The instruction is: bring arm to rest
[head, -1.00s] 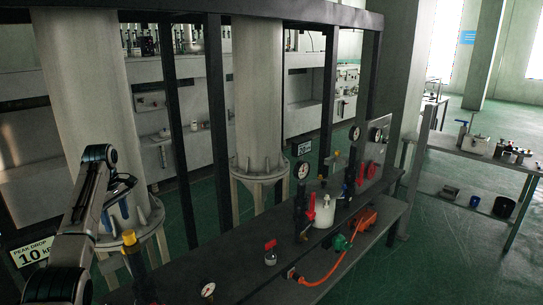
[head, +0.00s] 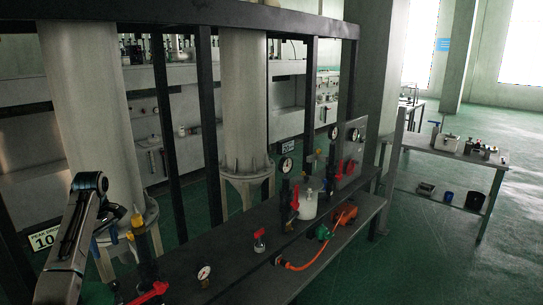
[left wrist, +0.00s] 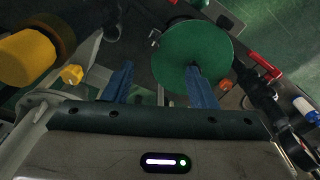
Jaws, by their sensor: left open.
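My left arm (head: 72,245) comes in from the lower left in the head view and bends over at its elbow. My left gripper (head: 106,240) hangs beyond it, small and dark, near a yellow-topped post. In the left wrist view my left gripper (left wrist: 160,80) shows two blue fingers spread wide apart, with nothing held between them. A green disc (left wrist: 190,48) lies beyond the right finger, which overlaps it in the picture; I cannot tell whether they touch. My right gripper is in neither view.
A dark bench (head: 225,262) runs diagonally, carrying gauges (head: 204,273), a white container (head: 308,204) and red-handled valves. An orange hose (head: 305,264) lies along its front. Tall columns (head: 245,95) and dark posts stand behind. A side table (head: 455,158) stands right, with open green floor around it.

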